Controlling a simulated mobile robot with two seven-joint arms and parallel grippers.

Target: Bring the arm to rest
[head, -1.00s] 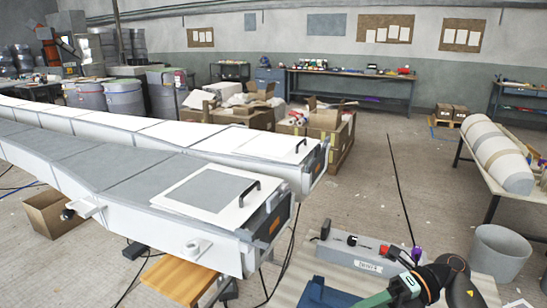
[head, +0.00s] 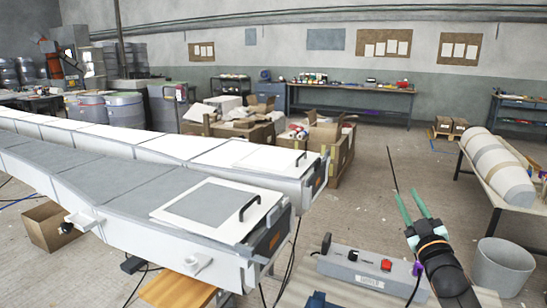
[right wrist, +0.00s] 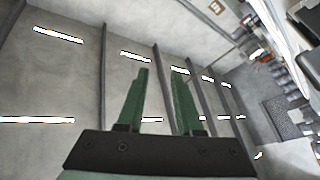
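My right gripper (head: 414,207) is raised in the lower right of the head view, its green fingers pointing up and away. It also shows in the right wrist view (right wrist: 162,95), where the two fingers stand apart with nothing between them, against the ceiling and its lights. It is open and empty, to the right of the long white mould (head: 168,240) and above the grey control box (head: 345,262). My left gripper is not in the head view.
The control box has a red button (head: 386,265) and a black knob. A grey bin (head: 503,267) stands on the floor at the right, below a table holding a pale rounded mould (head: 497,165). Cardboard boxes (head: 325,138) stand behind the long moulds. Open floor lies beyond my gripper.

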